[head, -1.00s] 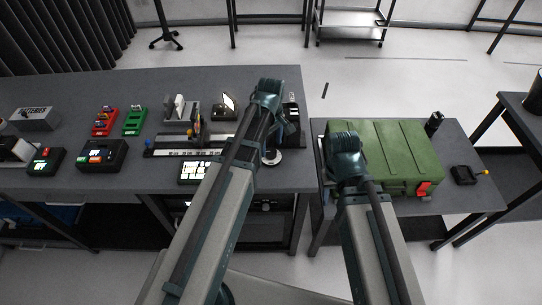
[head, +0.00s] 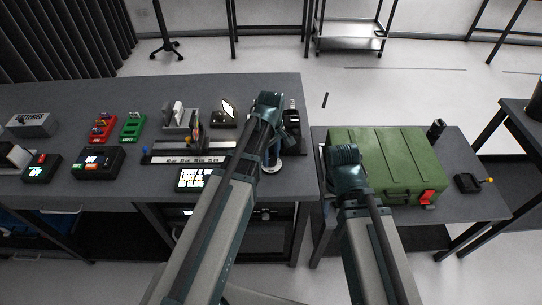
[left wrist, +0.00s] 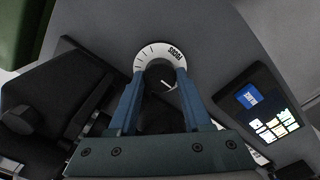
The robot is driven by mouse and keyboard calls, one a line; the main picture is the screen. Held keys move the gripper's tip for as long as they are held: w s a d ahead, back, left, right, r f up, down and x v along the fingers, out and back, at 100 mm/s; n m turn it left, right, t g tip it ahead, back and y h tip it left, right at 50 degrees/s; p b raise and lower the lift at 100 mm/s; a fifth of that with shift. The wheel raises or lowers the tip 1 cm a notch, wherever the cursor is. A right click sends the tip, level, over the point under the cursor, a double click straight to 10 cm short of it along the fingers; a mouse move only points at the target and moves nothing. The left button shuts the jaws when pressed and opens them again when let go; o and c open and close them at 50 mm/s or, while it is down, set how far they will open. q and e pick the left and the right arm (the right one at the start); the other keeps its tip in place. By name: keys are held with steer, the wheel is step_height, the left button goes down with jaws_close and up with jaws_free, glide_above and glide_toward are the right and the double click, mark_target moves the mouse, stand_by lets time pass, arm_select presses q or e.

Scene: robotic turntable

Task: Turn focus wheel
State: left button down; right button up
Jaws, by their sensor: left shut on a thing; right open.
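The focus wheel (left wrist: 181,58) is a white dial with tick marks, printed letters and a dark centre knob with a white pointer line. It lies on the dark table, near the right edge in the head view. My left gripper (left wrist: 163,78) has its two blue fingers on either side of the knob and is shut on it. In the head view my left wrist (head: 268,108) hides most of the wheel. My right wrist (head: 345,165) hangs in front of the green case; its fingers are hidden behind it.
A lit screen panel (head: 190,180) lies left of the wheel. A dark device (head: 291,118) stands right beside my left gripper. A slide rail (head: 185,158), red and green racks and boxes fill the left table. The green case (head: 388,160) stands on the right table.

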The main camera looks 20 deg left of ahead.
arm_select(q)
steer(key=shift+m, duration=0.3)
steer(key=m, duration=0.5)
steer(key=shift+m, duration=0.3)
steer(key=m, duration=0.6)
steer(key=shift+m, duration=0.3)
stand_by(0.3)
steer(key=shift+c, duration=1.7)
jaws_free()
steer(key=shift+r, duration=0.1)
